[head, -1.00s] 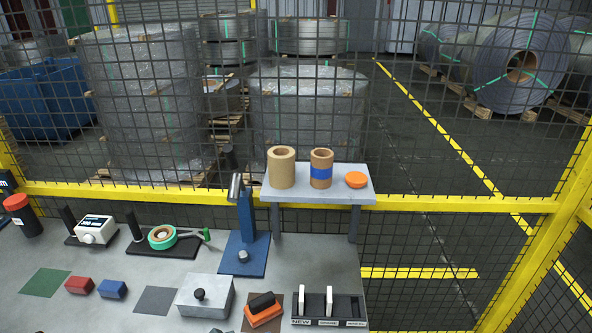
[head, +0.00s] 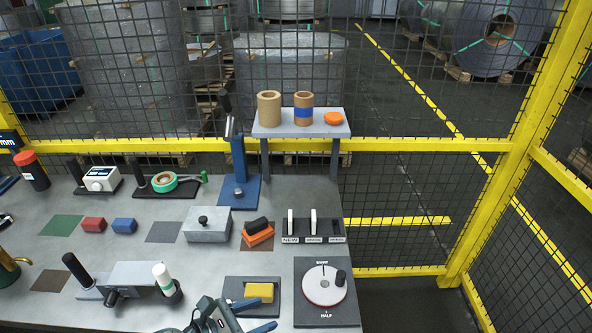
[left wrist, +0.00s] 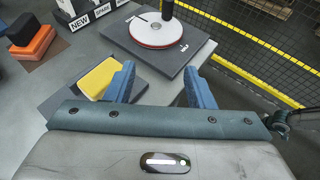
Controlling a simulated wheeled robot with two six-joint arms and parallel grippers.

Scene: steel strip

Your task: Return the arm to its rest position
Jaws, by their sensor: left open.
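My left gripper (head: 253,315) shows at the bottom edge of the head view, with its two blue fingers apart and nothing between them. In the left wrist view the open fingers (left wrist: 160,85) point toward the bench edge and a dial plate. A yellow block (head: 260,293) sits on a dark grey holder (head: 234,294) just beyond the fingers. In the left wrist view the yellow block (left wrist: 101,78) lies to the left of the left finger, which partly covers it. My right gripper is not in view.
The dial plate (head: 326,312) with a white disc stands right of the holder. A white-topped handle (head: 163,278) and grey fixture (head: 133,274) stand left. Behind are an orange block (head: 258,240), a slotted rack (head: 328,229) and a grey box (head: 207,226). A yellow fence rail (head: 400,145) runs behind the bench.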

